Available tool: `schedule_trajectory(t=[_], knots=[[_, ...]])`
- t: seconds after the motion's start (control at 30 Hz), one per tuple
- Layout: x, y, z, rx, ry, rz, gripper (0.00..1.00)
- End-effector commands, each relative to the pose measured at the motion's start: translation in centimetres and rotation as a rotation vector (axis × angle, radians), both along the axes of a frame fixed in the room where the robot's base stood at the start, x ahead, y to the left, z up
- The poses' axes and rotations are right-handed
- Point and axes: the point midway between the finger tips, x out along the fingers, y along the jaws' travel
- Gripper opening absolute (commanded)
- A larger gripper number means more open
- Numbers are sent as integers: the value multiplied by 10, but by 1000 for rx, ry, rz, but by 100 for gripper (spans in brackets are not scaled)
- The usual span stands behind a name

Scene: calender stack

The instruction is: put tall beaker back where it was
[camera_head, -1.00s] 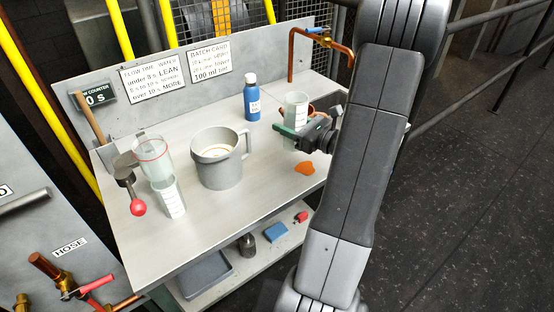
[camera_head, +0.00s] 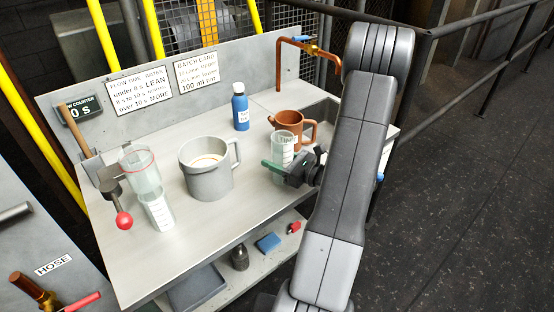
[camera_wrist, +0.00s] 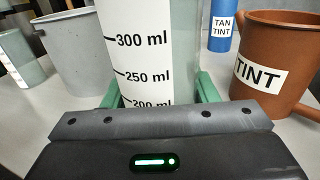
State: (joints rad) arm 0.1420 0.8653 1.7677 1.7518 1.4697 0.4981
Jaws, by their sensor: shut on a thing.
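The tall beaker (camera_head: 284,150) is clear, with a white scale strip. In the wrist view the strip (camera_wrist: 143,45) reads 300 ml and 250 ml, and the beaker looks upright. My gripper (camera_head: 277,167) has green fingers shut on it, one on each side. The beaker is over the right part of the bench, in front of the brown tint jug (camera_head: 287,121). Its base is hidden behind my gripper, so I cannot tell whether it touches the bench.
A grey mug (camera_head: 207,181) stands left of the beaker. A blue tint bottle (camera_head: 241,110) stands behind. A copper tap pipe (camera_head: 279,68) rises at the back. Bare bench (camera_head: 225,220) lies in front.

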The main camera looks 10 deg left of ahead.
Motion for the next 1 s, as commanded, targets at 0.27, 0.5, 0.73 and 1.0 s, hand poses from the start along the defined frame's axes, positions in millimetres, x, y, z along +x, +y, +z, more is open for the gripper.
schedule_trajectory(t=[0.27, 0.5, 0.73, 1.0], knots=[[0, 0, -3, 0, 1, 0, 61], [0, 0, -3, 0, 1, 0, 75], [0, 0, 3, 0, 1, 0, 75], [-15, -45, 1, 0, 1, -5, 75]])
